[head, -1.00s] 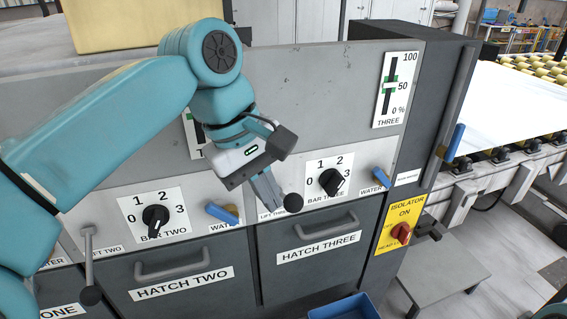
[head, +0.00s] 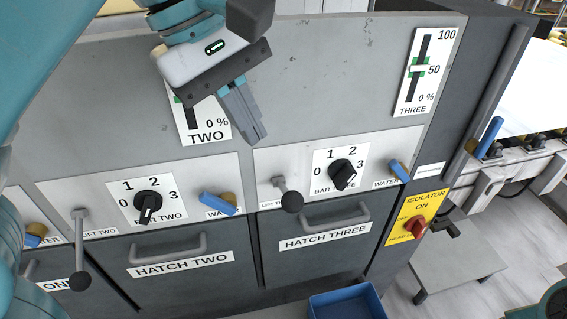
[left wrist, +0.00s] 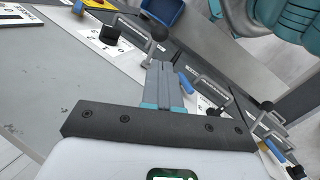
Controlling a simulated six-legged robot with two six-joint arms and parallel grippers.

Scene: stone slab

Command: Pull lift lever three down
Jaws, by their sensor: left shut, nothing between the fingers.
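Lift lever three (head: 291,201) is a short grey rod with a dark round knob on the panel above hatch three. It points outward and slightly downward to the right, beside its partly covered "LIFT THREE" label. My left gripper (head: 252,138) is shut and empty, up and to the left of the knob, clear of it. In the left wrist view the shut fingers (left wrist: 161,66) show with a knobbed lever (left wrist: 157,33), apparently lever three, beyond the tips. My right gripper is in neither view.
Dial three (head: 343,174) and a blue water handle (head: 399,171) sit to the right of the lever. Lift lever two (head: 80,280) hangs down at left. The hatch three handle (head: 336,218) juts out below. A blue bin (head: 347,303) stands on the floor.

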